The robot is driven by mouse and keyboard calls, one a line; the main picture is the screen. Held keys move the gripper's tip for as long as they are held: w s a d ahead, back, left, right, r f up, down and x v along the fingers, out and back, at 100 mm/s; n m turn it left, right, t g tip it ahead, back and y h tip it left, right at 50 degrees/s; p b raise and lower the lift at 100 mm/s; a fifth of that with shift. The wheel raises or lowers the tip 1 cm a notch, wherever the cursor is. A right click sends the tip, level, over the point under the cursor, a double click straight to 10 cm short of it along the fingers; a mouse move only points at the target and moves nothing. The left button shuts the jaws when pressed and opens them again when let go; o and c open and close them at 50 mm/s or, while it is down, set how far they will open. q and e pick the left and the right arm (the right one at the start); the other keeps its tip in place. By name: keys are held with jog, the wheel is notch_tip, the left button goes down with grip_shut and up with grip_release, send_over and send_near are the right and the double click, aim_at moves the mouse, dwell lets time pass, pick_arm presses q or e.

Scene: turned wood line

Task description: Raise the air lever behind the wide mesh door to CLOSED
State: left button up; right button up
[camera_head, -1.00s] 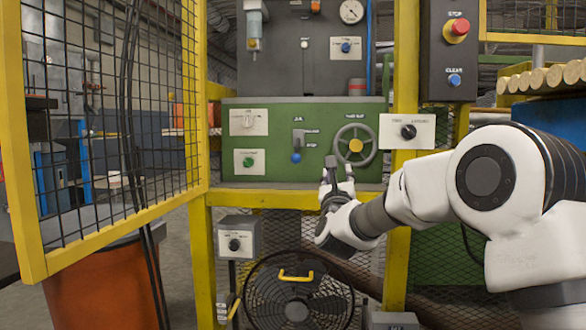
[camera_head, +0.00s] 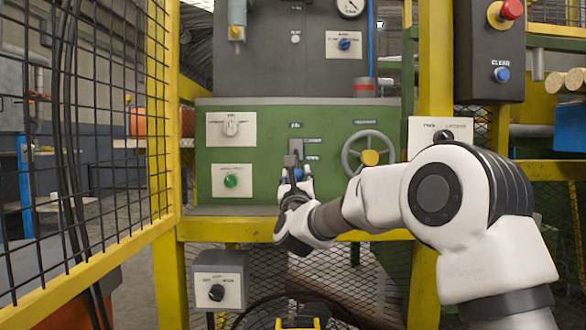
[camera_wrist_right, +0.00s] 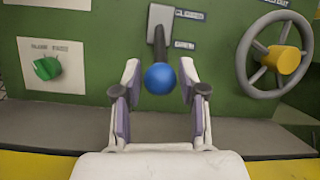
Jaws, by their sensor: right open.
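The air lever has a blue ball knob (camera_wrist_right: 160,79) on a dark stem that hangs down from a grey slotted plate (camera_wrist_right: 160,22) on the green panel (camera_head: 275,117). The knob also shows in the head view (camera_head: 298,174), partly behind my gripper. My right gripper (camera_wrist_right: 160,95) is open, with one finger on each side of the knob and neither visibly touching it. In the head view the right gripper (camera_head: 297,186) is in front of the lever. The yellow-framed mesh door (camera_head: 110,120) stands open at the left. My left gripper is not in view.
A handwheel with a yellow hub (camera_head: 369,157) is right of the lever. A green knob (camera_head: 231,181) and a white dial plate (camera_head: 231,129) are at its left. A yellow post (camera_head: 435,70) and a STOP/CLEAR box (camera_head: 489,50) stand at the right. A grey ledge runs below the panel.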

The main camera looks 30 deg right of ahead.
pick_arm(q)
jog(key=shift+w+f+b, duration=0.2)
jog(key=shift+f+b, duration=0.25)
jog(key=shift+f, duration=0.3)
pick_arm(e)
jog(key=x, duration=0.4)
jog(key=shift+w+d, duration=0.2)
jog(key=shift+w, duration=0.1)
jog(key=shift+w+d+r, duration=0.25)
jog(key=shift+w, duration=0.1)
grip_shut()
